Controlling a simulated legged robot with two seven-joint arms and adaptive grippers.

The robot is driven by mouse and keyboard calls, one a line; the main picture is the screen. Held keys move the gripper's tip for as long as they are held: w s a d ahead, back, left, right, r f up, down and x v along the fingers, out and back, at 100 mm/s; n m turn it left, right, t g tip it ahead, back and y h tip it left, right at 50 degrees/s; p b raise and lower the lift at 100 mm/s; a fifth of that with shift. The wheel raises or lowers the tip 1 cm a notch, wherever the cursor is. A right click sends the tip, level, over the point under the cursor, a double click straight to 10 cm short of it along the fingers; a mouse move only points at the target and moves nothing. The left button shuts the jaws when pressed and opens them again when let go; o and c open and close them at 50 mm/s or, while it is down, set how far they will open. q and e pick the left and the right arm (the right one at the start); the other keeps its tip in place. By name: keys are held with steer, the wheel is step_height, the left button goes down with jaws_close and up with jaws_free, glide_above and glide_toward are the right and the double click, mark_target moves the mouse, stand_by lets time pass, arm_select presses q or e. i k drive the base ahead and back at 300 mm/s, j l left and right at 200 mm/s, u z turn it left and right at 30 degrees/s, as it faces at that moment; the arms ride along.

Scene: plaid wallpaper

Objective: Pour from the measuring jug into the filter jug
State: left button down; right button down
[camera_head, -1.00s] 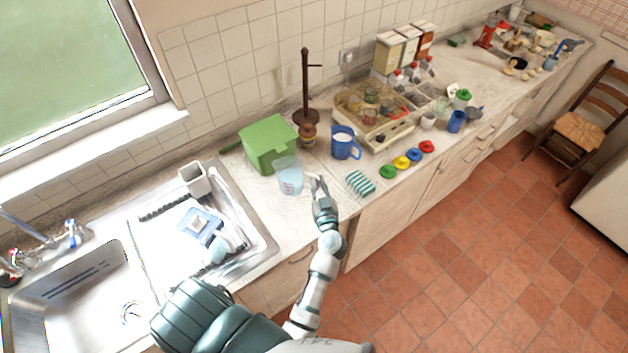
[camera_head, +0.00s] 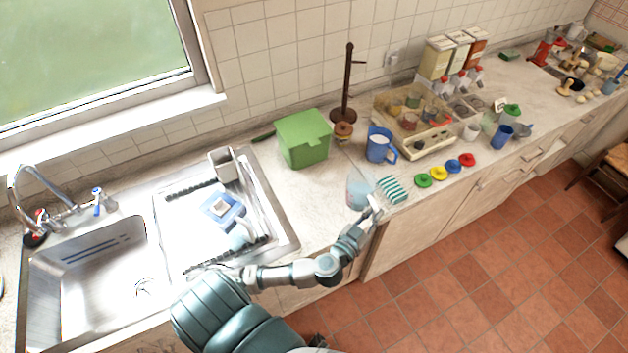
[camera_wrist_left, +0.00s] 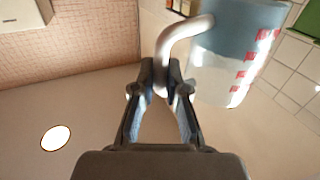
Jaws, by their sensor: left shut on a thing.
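The measuring jug (camera_head: 359,193) is clear, pale blue plastic. In the wrist view, the measuring jug (camera_wrist_left: 235,50) has red marks on its side and a pale curved handle. My left gripper (camera_head: 374,207) is shut on that handle, which shows between its fingertips (camera_wrist_left: 168,88). The jug is at the counter's front, left of the striped cloth; its height above the counter is hard to tell. The blue jug (camera_head: 377,150), apparently the filter jug, stands upright behind and right of it, with a pale top and a handle on its right. My right gripper is not in view.
A green box (camera_head: 303,139) and a mug tree (camera_head: 347,90) stand behind. The striped cloth (camera_head: 392,189) and several coloured lids (camera_head: 438,173) lie along the front edge. A beige tray (camera_head: 425,147) is right of the blue jug. The sink (camera_head: 95,265) is at left.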

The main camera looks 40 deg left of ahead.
mark_target(233, 230)
steer(key=k+z, duration=0.2)
steer(key=k, duration=0.35)
steer(key=k+l+z, duration=0.2)
steer(key=k, duration=0.3)
steer(key=k+l+z, duration=0.2)
steer(key=k, duration=0.3)
